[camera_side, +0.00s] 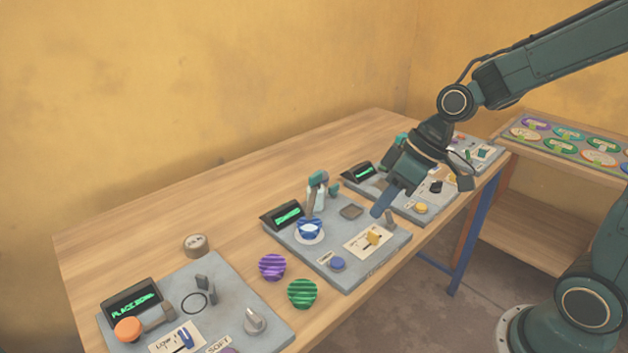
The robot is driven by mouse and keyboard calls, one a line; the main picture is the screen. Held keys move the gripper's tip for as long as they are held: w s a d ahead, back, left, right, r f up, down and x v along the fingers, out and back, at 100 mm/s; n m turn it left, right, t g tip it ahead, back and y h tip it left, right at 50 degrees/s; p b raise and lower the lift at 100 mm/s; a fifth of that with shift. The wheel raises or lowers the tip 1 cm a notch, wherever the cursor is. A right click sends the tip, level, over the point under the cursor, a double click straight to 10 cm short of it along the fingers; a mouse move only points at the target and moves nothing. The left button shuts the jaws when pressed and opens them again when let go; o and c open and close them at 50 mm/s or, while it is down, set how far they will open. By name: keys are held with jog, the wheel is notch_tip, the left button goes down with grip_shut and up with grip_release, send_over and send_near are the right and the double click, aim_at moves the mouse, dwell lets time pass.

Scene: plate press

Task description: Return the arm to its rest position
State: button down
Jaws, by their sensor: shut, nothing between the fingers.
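My gripper (384,205) is shut and empty. It points down and to the left, over the gap between the middle panel (384,250) and the far panel (440,207). My arm comes in from the upper right, and the hand covers part of the far panel. The fingertips look close to the middle panel's right edge; I cannot tell whether they touch anything.
The wooden table (160,235) also holds a near panel (235,295) with a green-lit display, an orange knob (127,329) and a grey dial. A side shelf (590,175) holds several coloured discs.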

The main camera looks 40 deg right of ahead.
jog(key=s+d+r+m+t+h, duration=0.1)
jog(key=s+d+r+m+h, duration=0.1)
jog(key=s+r, duration=0.2)
jog(key=s+d+r+m+t+h, duration=0.1)
jog(key=s+r, duration=0.3)
jog(key=s, duration=0.6)
jog(key=shift+s+d+r+m+h, duration=0.25)
jog(key=shift+s+d+m+h, duration=0.1)
jog(key=shift+d+m+h, duration=0.35)
jog(key=c, duration=2.2)
grip_release()
jog(key=shift+d, duration=0.1)
